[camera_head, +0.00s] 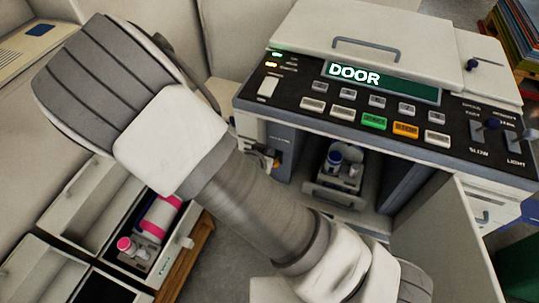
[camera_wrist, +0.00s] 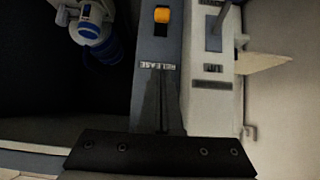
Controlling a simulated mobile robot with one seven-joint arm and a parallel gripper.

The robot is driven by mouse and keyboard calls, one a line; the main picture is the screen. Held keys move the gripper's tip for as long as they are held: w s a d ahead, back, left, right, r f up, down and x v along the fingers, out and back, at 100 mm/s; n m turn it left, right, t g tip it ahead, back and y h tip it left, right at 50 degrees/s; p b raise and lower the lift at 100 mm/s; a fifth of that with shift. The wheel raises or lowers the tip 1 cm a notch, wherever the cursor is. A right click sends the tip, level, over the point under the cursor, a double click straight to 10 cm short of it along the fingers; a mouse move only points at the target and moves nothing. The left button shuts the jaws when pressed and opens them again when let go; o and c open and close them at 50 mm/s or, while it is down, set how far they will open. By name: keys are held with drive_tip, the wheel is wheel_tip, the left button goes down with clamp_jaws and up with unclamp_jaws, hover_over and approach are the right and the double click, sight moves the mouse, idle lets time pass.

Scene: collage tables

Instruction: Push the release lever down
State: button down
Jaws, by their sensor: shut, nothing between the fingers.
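The release lever's orange knob (camera_wrist: 162,15) shows at the top of the wrist view. It sits on a grey panel strip (camera_wrist: 150,40), with an upside-down RELEASE label lower in the picture. In the head view an orange spot, apparently this knob (camera_head: 277,160), shows at the left inside the open machine (camera_head: 370,120). My gripper (camera_wrist: 165,100) is shut and empty. Its dark mount crosses the bottom of the wrist view, and its narrow fingers point up the strip. The fingers appear apart from the knob. In the head view my arm mostly hides the gripper.
The machine's display reads DOOR. An open door panel (camera_head: 445,235) stands at the right of the bay. A blue-and-white part (camera_head: 338,165) sits inside. An open drawer with a pink-and-white cylinder (camera_head: 158,218) lies at the lower left.

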sight(279, 145)
drive_tip(key=b+x, duration=0.2)
drive_tip(key=x, duration=0.7)
drive_tip(key=shift+s+f, duration=0.15)
drive_tip(key=shift+s+a+f, duration=0.15)
drive_tip(key=shift+s+f, duration=0.15)
drive_tip(key=shift+f, duration=0.2)
drive_tip(key=shift+s+a+f, duration=0.15)
drive_tip(key=shift+s+f, duration=0.2)
drive_tip(key=shift+f, duration=0.2)
drive_tip(key=shift+s+a+f+b, duration=0.1)
drive_tip(key=shift+s+f+b, duration=0.1)
drive_tip(key=shift+f+b, duration=0.2)
drive_tip(key=shift+f, duration=0.1)
drive_tip(key=shift+s+f+b, duration=0.1)
drive_tip(key=shift+f+b, duration=0.05)
drive_tip(key=shift+b, duration=0.15)
drive_tip(key=shift+s+t, duration=0.1)
drive_tip(key=shift+t, duration=0.2)
